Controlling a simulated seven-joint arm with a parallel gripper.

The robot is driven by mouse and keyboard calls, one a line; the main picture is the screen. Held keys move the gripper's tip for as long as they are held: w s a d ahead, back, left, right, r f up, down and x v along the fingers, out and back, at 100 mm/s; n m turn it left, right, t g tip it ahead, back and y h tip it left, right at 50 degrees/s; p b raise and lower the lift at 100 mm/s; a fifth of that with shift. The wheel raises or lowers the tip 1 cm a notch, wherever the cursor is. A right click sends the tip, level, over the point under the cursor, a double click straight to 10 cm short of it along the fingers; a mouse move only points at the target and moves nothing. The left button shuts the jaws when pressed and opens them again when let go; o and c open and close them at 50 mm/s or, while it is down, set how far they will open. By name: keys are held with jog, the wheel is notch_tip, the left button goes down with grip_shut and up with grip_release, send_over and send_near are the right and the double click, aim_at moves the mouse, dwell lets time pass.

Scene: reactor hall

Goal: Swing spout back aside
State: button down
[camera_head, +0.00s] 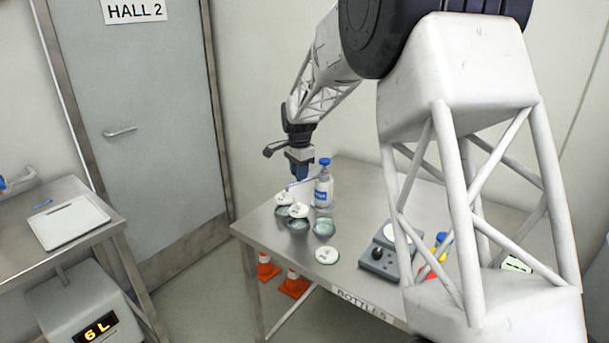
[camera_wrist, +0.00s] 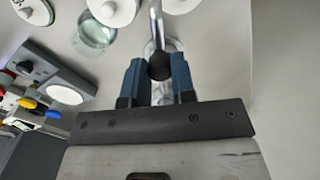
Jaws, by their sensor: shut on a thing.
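The spout (camera_wrist: 156,25) is a thin metal tube with a dark round knob at its near end in the wrist view. In the head view, a short part of the spout (camera_head: 300,183) shows just below my gripper, over the lidded jars. My gripper (camera_head: 299,168) points down at the back left of the bottle table. In the wrist view, the blue fingers of my gripper (camera_wrist: 158,72) are shut on the spout's dark knob. The tube runs away between two white lids. What holds up the spout is mostly hidden by the fingers.
White-lidded jars (camera_head: 298,211), an open glass jar (camera_head: 324,228) and a blue-capped bottle (camera_head: 323,186) stand close by. A loose white lid (camera_head: 327,255) lies in front. A grey device (camera_head: 380,258) stands to the right. The steel table (camera_head: 285,258) has its edge at left.

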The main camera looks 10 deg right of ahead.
jog(key=w+d+m, duration=0.1)
jog(key=w+m, duration=0.8)
jog(key=m, duration=0.2)
jog(key=shift+d+r, duration=0.1)
dwell(0.5)
jog(key=c, duration=0.9)
grip_release()
jog(key=shift+c, duration=0.2)
notch_tip(320, 180, up, 8)
